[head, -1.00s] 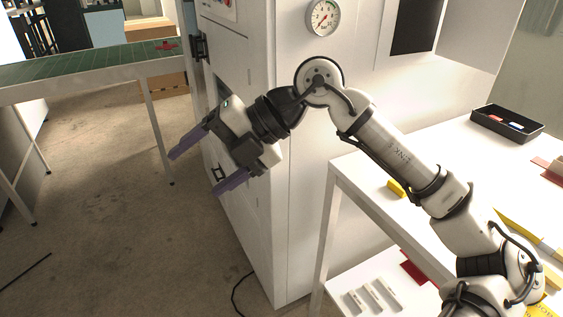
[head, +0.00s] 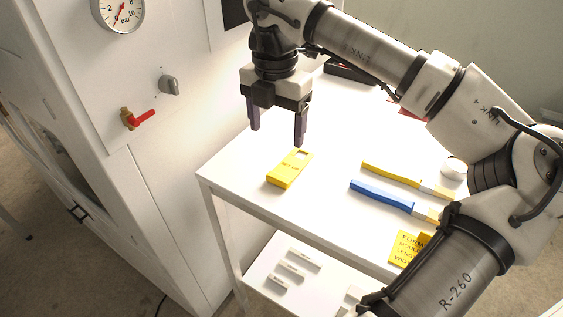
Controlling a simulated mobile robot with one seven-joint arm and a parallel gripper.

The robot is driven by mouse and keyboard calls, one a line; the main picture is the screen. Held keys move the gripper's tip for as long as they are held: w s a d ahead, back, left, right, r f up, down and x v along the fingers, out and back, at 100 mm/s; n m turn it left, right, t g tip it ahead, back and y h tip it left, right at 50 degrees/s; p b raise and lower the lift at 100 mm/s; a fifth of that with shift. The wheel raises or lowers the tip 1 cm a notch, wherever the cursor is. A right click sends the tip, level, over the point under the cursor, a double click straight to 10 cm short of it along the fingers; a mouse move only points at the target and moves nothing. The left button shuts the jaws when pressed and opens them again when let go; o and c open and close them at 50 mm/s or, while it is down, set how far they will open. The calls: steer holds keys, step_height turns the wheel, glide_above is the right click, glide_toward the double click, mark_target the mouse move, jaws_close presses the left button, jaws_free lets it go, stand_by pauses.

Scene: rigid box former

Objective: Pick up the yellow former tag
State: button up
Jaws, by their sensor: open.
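The fingertips look clear of the tag, though the exact height is hard to tell.
A yellow-handled tool (head: 392,173) and a blue-handled tool (head: 382,195) lie right of the tag. A yellow sign (head: 404,247) is at the front edge. The white machine cabinet (head: 150,60), with a red-handled valve (head: 139,117), stands at left. A lower shelf (head: 262,262) holds small white pieces.

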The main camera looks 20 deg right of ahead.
steer(key=p, duration=0.1)
glide_above(279, 176)
steer(key=f, duration=0.6)
steer(key=shift+s+a+f, duration=0.3)
steer(key=shift+s+f, duration=0.05)
steer(key=shift+f, duration=0.05)
steer(key=shift+w+d+f+p, duration=0.15)
steer(key=shift+f+p, duration=0.4)
steer(key=shift+f, duration=0.85)
steer(key=shift+w+d+f+p, duration=0.1)
steer(key=shift+f+p, duration=0.4)
steer(key=shift+f, duration=0.85)
steer(key=c, duration=1)
steer(key=shift+c, duration=0.2)
steer(key=shift+r, duration=0.1)
